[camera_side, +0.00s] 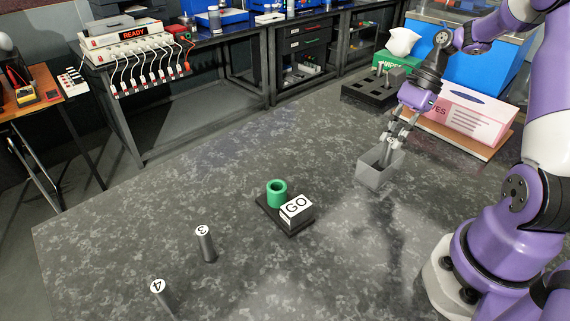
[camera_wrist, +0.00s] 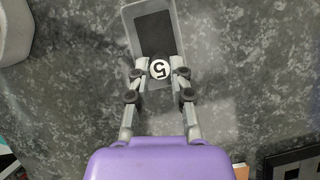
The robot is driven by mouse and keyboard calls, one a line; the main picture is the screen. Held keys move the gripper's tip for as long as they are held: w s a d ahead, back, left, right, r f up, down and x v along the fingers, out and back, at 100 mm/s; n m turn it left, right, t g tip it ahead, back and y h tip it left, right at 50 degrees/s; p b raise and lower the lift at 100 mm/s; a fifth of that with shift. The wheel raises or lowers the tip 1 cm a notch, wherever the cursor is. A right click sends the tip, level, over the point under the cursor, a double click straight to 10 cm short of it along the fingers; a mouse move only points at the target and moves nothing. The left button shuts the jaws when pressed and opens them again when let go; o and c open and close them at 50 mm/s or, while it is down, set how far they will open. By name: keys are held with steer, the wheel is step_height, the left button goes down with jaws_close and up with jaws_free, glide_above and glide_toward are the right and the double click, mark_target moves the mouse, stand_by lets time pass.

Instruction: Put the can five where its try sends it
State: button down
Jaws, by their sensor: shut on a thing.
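Can five, with a white top marked 5 (camera_wrist: 160,69), is between the fingers of my gripper (camera_wrist: 158,75). In the side view my gripper (camera_side: 391,137) points down at the grey open box (camera_side: 372,180), and the can shows small and partly hidden between the fingers. In the wrist view the can is at the near end of the box (camera_wrist: 126,25), whose dark floor is otherwise empty. I cannot tell how far the can is below the rim.
Can three (camera_side: 205,244) and can four (camera_side: 162,297) stand upright at the front left. A black block with holes (camera_side: 368,93) is behind the grey box. A READY display (camera_side: 134,34) is on the back bench.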

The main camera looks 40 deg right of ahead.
steer(key=shift+f, duration=0.55)
steer(key=c, duration=0.7)
jaws_free()
steer(key=w+v, duration=0.1)
steer(key=v, duration=0.6)
steer(key=w+a+r+n, duration=0.2)
steer(key=a+r+n, duration=0.1)
steer(key=a, duration=0.2)
steer(key=a+r+n+t+h, duration=0.1)
steer(key=a+r+n+h, duration=0.15)
steer(key=a+n, duration=0.45)
steer(key=s+a+n+t+h, duration=0.1)
steer(key=s+a+n, duration=0.1)
steer(key=n, duration=0.1)
steer(key=s+a+n+t, duration=0.1)
steer(key=s+a+n, duration=0.1)
steer(key=n, duration=0.2)
steer(key=s+a+n+t+h, duration=0.1)
steer(key=s+a+n, duration=0.1)
steer(key=n, duration=0.1)
steer(key=shift+s+f+n+h, duration=0.2)
steer(key=shift+s+n+h, duration=0.1)
steer(key=shift+s+h, duration=0.1)
